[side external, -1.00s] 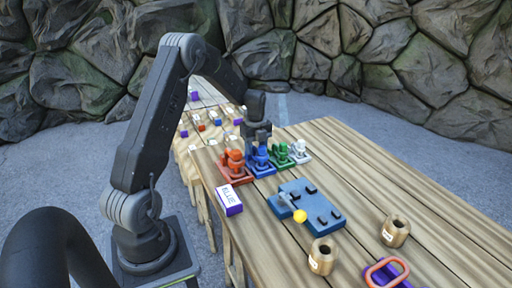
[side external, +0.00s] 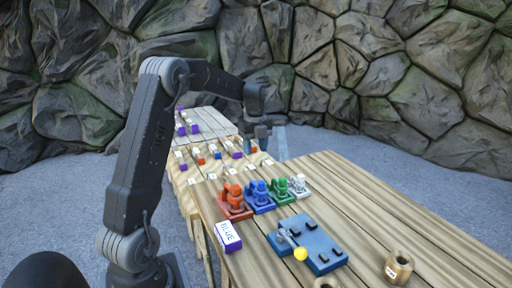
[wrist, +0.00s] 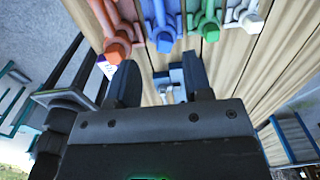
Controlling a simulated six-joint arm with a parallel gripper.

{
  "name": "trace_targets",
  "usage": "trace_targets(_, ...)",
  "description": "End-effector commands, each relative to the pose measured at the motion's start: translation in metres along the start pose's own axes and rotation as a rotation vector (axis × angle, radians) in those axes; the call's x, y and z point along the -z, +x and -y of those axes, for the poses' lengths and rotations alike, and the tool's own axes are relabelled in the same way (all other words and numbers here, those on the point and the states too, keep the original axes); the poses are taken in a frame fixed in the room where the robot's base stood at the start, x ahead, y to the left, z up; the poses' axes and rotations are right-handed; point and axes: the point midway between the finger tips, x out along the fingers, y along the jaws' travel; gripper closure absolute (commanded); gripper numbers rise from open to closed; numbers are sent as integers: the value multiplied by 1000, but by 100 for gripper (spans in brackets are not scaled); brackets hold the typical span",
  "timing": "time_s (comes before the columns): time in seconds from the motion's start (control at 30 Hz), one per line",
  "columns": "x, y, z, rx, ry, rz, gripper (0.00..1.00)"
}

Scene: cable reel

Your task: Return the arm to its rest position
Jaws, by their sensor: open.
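My arm is raised over the wooden workbench, with its forearm reaching across. My gripper (side external: 259,133) hangs in the air beyond and above the row of coloured fixtures, and it holds nothing. In the wrist view its two dark fingers (wrist: 160,82) stand apart with a gap between them. The row holds an orange fixture (side external: 234,203), a blue fixture (side external: 259,197), a green fixture (side external: 281,191) and a white one (side external: 299,185). The gripper touches none of them.
A blue plate with a yellow-knobbed lever (side external: 316,243) and a wooden spool (side external: 398,266) are nearer. A farther table (side external: 211,125) carries several small coloured blocks. Stone walls stand behind.

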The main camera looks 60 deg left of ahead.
Motion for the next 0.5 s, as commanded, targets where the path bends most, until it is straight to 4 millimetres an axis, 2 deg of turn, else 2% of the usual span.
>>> trace_targets(0.07,3,-6,0,3,-9,2,54)
trace_targets(0.17,21,-19,0,21,-64,15,54)
trace_targets(0.27,57,-38,-4,60,-187,33,54)
trace_targets(0.33,89,-54,-12,100,-302,41,54)
trace_targets(0.5,164,-81,-44,206,-610,20,54)
